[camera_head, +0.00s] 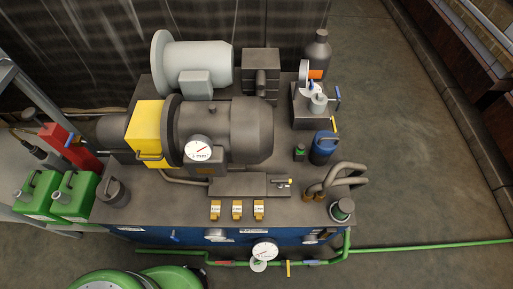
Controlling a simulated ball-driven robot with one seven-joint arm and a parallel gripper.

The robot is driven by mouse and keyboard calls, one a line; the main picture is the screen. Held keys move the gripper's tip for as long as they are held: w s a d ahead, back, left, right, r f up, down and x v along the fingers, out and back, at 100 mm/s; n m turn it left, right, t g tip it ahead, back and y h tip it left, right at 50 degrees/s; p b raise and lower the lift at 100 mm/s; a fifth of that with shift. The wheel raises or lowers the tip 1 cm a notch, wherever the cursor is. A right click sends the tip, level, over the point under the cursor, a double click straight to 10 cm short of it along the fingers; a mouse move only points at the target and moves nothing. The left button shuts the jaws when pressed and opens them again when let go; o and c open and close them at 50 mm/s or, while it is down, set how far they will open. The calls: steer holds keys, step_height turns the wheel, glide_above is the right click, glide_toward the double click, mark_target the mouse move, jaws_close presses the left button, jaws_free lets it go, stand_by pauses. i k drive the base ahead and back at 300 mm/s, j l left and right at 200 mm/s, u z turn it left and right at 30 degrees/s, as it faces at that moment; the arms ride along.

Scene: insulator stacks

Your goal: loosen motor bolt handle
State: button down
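A large dark grey motor (238,132) lies on its side on the bench, with a round dial (198,149) on its front. A yellow block (146,127) with a dark handle (149,156) low on its front sits at its left end. A light grey motor (205,58) stands behind it. I cannot tell which of these handles is the motor bolt handle. My gripper does not show in this view.
Green canisters (74,195) and a red block (62,142) stand at the left. A blue can (323,148) and curved hoses (345,176) are at the right. A green pipe (430,246) with a gauge (263,250) runs along the front. Floor is open at the right.

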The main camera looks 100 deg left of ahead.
mark_target(280, 182)
steer(key=u, duration=0.45)
steer(key=l+u, duration=0.15)
steer(key=u, duration=0.75)
steer(key=l+u, duration=0.1)
steer(key=u, duration=0.35)
steer(key=i+l+u, duration=0.4)
steer(key=l, duration=0.15)
steer(key=k, duration=0.1)
